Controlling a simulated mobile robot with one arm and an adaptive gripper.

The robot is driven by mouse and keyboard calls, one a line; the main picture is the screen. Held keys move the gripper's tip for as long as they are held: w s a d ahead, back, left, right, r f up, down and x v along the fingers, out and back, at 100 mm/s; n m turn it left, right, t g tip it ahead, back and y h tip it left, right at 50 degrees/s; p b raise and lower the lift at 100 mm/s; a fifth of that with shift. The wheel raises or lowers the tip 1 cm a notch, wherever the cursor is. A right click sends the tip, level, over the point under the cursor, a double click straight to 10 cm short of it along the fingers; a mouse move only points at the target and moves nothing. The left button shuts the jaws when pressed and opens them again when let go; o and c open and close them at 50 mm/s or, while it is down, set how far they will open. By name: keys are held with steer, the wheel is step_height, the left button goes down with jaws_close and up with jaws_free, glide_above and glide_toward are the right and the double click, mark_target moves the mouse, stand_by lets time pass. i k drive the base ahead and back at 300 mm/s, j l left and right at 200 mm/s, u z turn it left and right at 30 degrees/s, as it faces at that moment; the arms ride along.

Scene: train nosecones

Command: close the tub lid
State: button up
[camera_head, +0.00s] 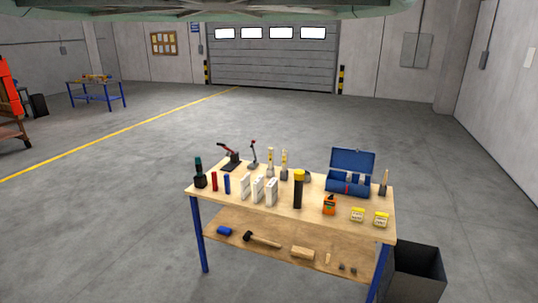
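A blue box-shaped tub (348,191) stands at the back right of the wooden workbench. Its blue lid (353,160) is open and stands up along the tub's far side. Several small blue and pale items show inside the tub; their details are too small to tell. My gripper is not in view.
A dark bin (418,270) is at the right. Open floor surrounds the bench.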

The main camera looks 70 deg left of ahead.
mark_target(341, 158)
steer(key=i+j+u, duration=0.1)
steer(key=u, duration=0.3)
steer(key=i+j+u, duration=0.2)
steer(key=u, duration=0.2)
steer(key=i+j+u, duration=0.15)
steer(key=u, duration=0.3)
steer(key=i+u, duration=0.15)
steer(key=u, duration=0.25)
steer(key=i+j, duration=0.1)
steer(key=i, duration=7.55)
steer(key=i+z, duration=0.15)
steer(key=z, duration=0.25)
steer(key=i+z, duration=0.2)
steer(key=z, duration=0.25)
steer(key=i+z, duration=0.15)
steer(key=z, duration=0.25)
steer(key=i+j+z, duration=0.15)
steer(key=z, duration=4.1)
